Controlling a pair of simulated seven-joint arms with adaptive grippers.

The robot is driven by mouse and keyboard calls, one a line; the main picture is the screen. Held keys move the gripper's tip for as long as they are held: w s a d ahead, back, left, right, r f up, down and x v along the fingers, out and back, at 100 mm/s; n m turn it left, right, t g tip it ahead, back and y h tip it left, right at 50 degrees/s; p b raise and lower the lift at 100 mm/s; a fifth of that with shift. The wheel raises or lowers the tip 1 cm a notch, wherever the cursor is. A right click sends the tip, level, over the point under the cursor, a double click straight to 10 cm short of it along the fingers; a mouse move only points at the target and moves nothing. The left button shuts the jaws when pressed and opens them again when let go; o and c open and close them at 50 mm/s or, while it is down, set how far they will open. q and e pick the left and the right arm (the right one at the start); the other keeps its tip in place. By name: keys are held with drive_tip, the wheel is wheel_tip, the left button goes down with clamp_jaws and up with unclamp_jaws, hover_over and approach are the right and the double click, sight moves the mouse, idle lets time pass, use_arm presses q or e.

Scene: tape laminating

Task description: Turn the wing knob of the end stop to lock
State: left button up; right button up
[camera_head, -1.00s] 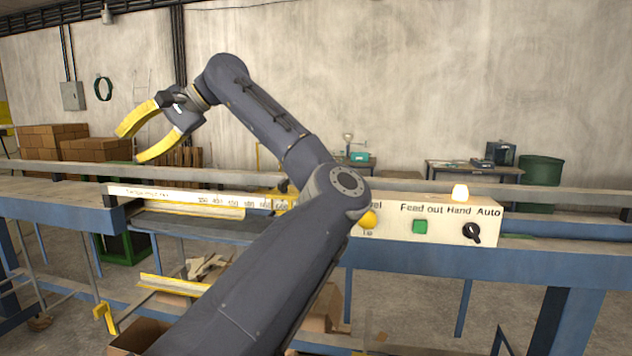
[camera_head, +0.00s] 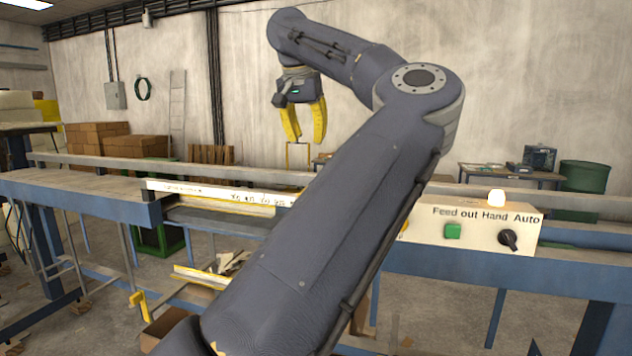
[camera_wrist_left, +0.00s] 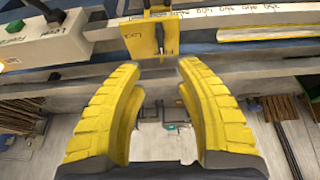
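In the left wrist view, the yellow end stop (camera_wrist_left: 148,47) sits on the ruled rail, with a dark wing knob (camera_wrist_left: 160,37) on its face and partly legible lettering beside it. My left gripper (camera_wrist_left: 157,80) is open with nothing between its yellow fingers. The end stop is beyond the fingertips and roughly in line with the gap; I see no contact. In the head view, my left gripper (camera_head: 306,138) points down above the rail, and my left arm hides the part of the machine where the end stop would show. My right gripper is not in view.
The white ruled rail (camera_head: 215,196) runs along the blue bench. The control panel (camera_head: 470,231) with a green button (camera_head: 452,231) and black switch (camera_head: 508,239) stands right of my arm. Cardboard boxes (camera_head: 98,140) are at the back left.

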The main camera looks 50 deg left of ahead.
use_arm(q)
drive_tip(key=x, duration=1.4)
drive_tip(key=shift+s, duration=0.1)
drive_tip(key=shift+c, duration=0.2)
clamp_jaws()
